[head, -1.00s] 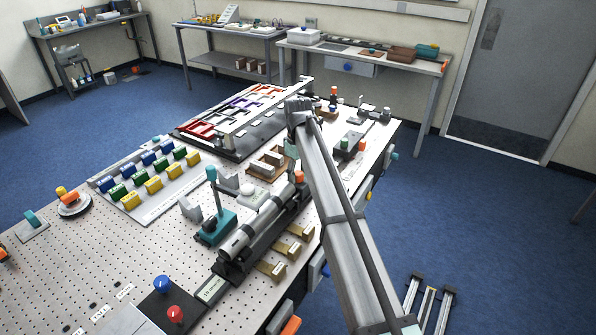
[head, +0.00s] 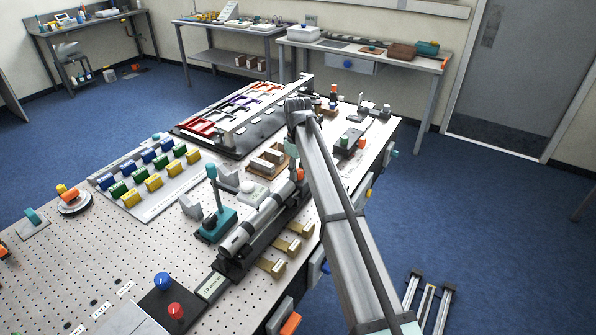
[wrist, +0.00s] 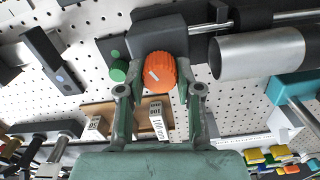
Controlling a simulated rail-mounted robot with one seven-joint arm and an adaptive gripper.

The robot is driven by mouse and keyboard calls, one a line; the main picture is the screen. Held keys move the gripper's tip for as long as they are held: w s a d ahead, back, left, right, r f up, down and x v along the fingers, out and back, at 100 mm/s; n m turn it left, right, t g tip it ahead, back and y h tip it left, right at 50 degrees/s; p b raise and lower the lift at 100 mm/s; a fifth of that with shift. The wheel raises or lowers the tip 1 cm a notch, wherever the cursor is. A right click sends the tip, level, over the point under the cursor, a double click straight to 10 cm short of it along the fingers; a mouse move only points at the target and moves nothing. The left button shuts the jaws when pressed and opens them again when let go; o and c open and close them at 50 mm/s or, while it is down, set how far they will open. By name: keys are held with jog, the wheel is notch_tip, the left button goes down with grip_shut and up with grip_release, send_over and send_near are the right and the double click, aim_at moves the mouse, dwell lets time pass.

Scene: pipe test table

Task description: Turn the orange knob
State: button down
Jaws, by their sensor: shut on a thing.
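The orange knob (wrist: 165,70) is a ribbed round knob with a short white mark, seen face-on in the wrist view. It sits on a dark block (wrist: 165,28). My gripper (wrist: 159,76) has one green finger on each side of the knob and is shut on it. In the head view the orange knob (head: 299,174) shows beside my arm, at the far end of a grey cylinder fixture. My arm hides most of the gripper there.
A grey metal cylinder (wrist: 262,53) lies close right of the knob. A green button (wrist: 119,71) is on its left. A tan box with white blocks (wrist: 142,118) is below. A teal lever (head: 213,200) stands left of the fixture.

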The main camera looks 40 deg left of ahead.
jog(key=shift+m, duration=0.3)
jog(key=m+b, duration=0.1)
jog(key=m, duration=0.4)
jog(key=shift+m, duration=0.3)
jog(key=m, duration=0.5)
jog(key=shift+d, duration=0.1)
jog(key=c, duration=0.8)
grip_release()
jog(key=shift+w, duration=0.1)
jog(key=shift+o, duration=0.2)
